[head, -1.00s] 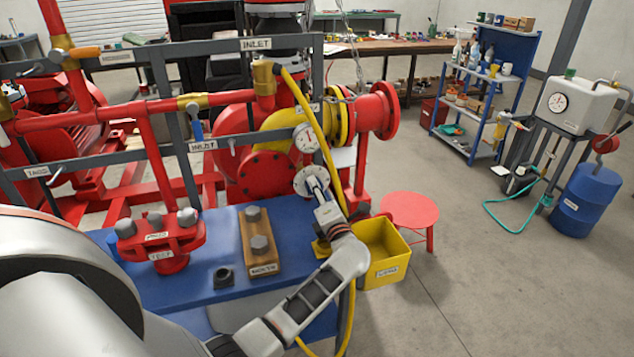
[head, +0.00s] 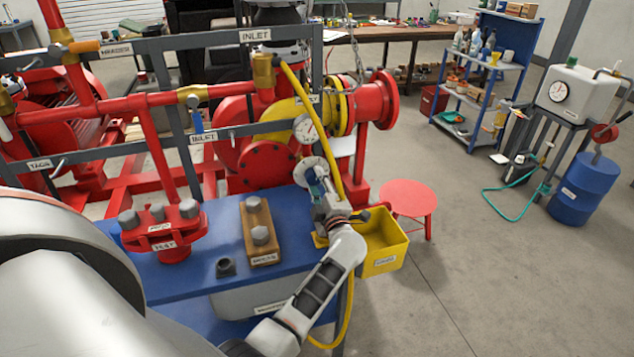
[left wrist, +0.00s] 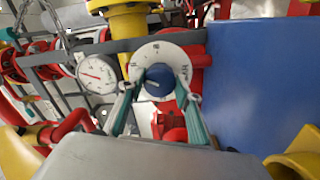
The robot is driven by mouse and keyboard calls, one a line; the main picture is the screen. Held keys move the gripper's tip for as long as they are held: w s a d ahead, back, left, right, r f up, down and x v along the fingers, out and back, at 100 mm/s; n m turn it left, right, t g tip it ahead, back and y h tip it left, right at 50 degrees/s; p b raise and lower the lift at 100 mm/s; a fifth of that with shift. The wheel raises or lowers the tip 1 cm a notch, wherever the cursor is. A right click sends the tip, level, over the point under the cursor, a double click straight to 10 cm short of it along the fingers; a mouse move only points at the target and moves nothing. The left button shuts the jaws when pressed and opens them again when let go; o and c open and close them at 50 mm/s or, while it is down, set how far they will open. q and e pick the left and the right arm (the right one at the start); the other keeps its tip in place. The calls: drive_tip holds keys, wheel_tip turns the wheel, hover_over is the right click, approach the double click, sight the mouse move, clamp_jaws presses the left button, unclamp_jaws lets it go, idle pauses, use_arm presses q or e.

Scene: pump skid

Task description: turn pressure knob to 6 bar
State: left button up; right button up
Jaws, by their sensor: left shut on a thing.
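The pressure knob is a blue round knob (left wrist: 158,80) in the middle of a white dial plate (left wrist: 156,52) with dark marks and small print. In the head view the dial plate (head: 311,168) faces away to the side, and my gripper hides most of the knob. My left gripper (left wrist: 160,88) has its two teal fingers on either side of the knob and is shut on it. It also shows in the head view (head: 318,186). A round white pressure gauge (left wrist: 97,74) with a red needle sits beside the dial. Its reading is too small to tell. My right gripper is not in view.
Above the blue bench (head: 205,285) run grey rails and red pipes (head: 100,122). A yellow hose (head: 322,130) passes close beside the dial and my gripper. A yellow bin (head: 383,242) and a red stool (head: 409,198) stand to the right.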

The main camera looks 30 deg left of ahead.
use_arm(q)
drive_tip(key=shift+f+m, duration=0.1)
drive_tip(key=shift+m, duration=0.2)
drive_tip(key=o, duration=1.1)
